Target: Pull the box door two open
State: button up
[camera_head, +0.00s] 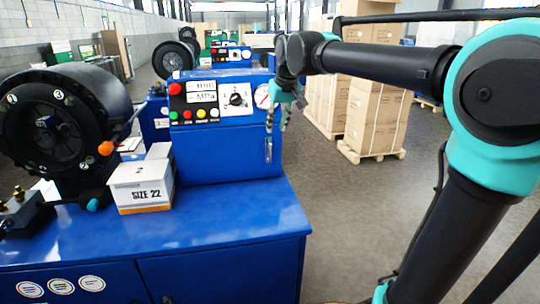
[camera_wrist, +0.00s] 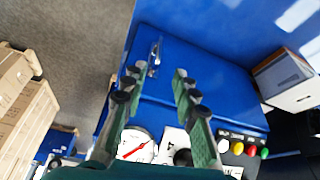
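The blue control box (camera_head: 225,148) stands on the blue bench, and its front door looks closed. A small metal handle (camera_head: 268,150) sits at the right side of its front. In the wrist view the blue front (camera_wrist: 210,87) lies beyond my fingers, with the handle (camera_wrist: 154,56) near the fingertips, slightly left of the middle between them. My gripper (camera_head: 278,122) is above and in front of the handle in the head view. In the wrist view my gripper (camera_wrist: 160,70) is open, its green fingers apart with nothing between them. I cannot tell the exact gap to the handle.
A black crimper head (camera_head: 60,120) is farther left. A gauge (camera_wrist: 136,144) and coloured buttons are on the box panel. Stacked cartons (camera_head: 375,118) on pallets stand behind at right.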

aim_at(270, 160)
jog(key=x, duration=1.5)
jog(key=shift+d, duration=0.1)
grip_shut()
